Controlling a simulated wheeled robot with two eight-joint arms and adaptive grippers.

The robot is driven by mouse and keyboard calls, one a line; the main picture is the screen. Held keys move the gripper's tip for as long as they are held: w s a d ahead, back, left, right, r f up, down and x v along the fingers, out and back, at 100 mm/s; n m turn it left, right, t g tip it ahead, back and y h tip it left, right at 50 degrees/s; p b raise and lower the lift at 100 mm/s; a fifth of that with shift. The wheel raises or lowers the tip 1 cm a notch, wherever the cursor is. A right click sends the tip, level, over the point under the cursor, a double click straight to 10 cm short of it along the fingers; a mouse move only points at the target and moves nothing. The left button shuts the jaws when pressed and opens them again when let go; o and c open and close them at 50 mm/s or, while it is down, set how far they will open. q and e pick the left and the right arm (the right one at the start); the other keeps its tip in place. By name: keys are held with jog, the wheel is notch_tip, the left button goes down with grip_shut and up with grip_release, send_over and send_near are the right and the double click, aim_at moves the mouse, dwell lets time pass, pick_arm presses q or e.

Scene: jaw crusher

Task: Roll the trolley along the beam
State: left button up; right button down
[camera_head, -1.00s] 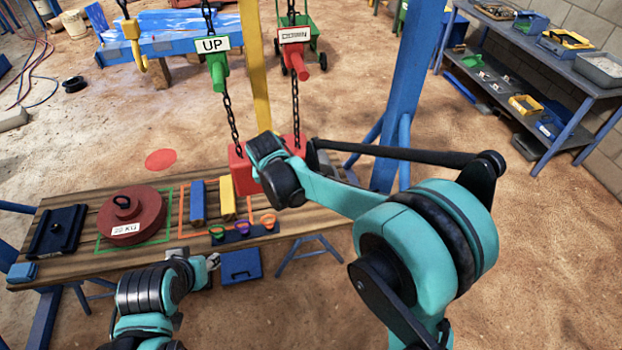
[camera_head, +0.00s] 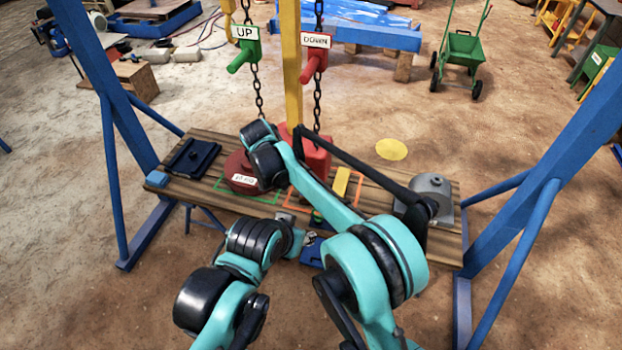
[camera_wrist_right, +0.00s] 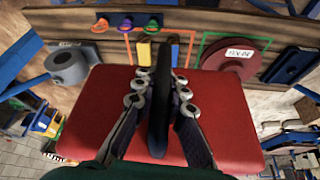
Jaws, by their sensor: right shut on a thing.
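The beam and the trolley are not clearly in view. A red block (camera_head: 318,155) is at the chains, above the plank bench (camera_head: 365,220). My right gripper is hidden behind its wrist in the head view. In the right wrist view my right gripper (camera_wrist_right: 160,80) is shut on a dark upright handle (camera_wrist_right: 158,120) over the red block (camera_wrist_right: 215,110). A green UP handle (camera_head: 243,56) and a red DOWN handle (camera_head: 314,62) hang on chains beside a yellow post (camera_head: 290,75). My left gripper (camera_head: 308,239) is low at the bench's front edge; its jaws are unclear.
On the bench are a round red weight (camera_head: 243,178), a dark plate (camera_head: 194,158), a yellow bar (camera_head: 341,182) and a grey housing (camera_head: 430,190). Blue frame legs stand left (camera_head: 108,110) and right (camera_head: 545,170). A yellow disc (camera_head: 391,149) lies on the floor behind.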

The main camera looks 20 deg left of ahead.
jog(key=shift+s+a, duration=0.15)
jog(key=shift+a, duration=1.5)
